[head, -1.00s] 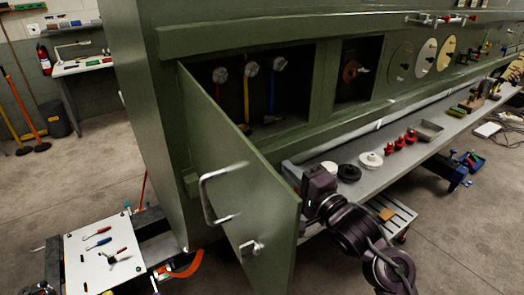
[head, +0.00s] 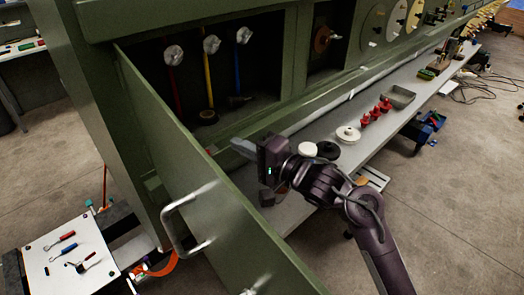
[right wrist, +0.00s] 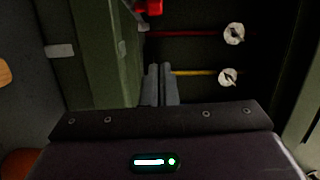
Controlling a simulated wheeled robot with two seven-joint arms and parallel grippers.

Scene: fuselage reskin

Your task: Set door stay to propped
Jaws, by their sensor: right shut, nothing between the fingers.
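The green door (head: 165,140) stands swung open from the cabinet, with a pale bar handle (head: 186,226) on its face. My left gripper is not in view.
Inside the dark compartment are several round knobs (head: 212,44) on red, yellow and blue lines. The grey shelf (head: 375,135) to the right carries white and black discs, red parts and a tray (head: 398,97). A white tool board (head: 68,258) lies at lower left.

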